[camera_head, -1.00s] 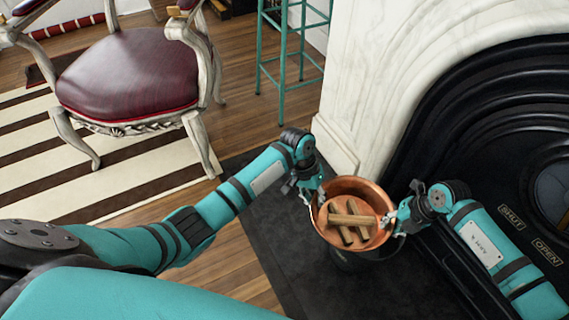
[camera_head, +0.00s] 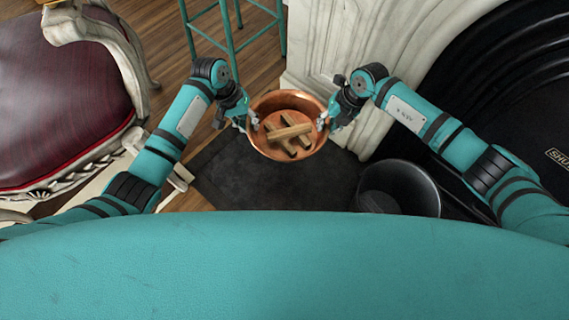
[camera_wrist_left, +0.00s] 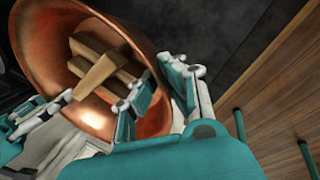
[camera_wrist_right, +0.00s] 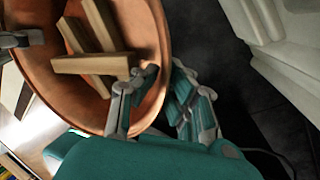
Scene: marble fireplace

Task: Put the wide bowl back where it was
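The wide copper bowl (camera_head: 288,153) holds several wooden blocks (camera_head: 289,134) and hangs between my two grippers, above the dark hearth mat. My left gripper (camera_head: 243,120) is shut on its left rim. My right gripper (camera_head: 325,119) is shut on its right rim. In the left wrist view the fingers (camera_wrist_left: 160,88) straddle the wall of the bowl (camera_wrist_left: 40,50). In the right wrist view the fingers (camera_wrist_right: 158,95) also straddle the bowl wall (camera_wrist_right: 150,30). The bowl looks roughly level in the head view.
A dark bucket (camera_head: 432,190) stands on the hearth mat (camera_head: 235,180), right of the bowl. The marble fireplace (camera_head: 325,60) is behind and right. A red-seated chair (camera_head: 60,95) is at left. A teal stool (camera_head: 235,50) stands behind. The mat below the bowl is clear.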

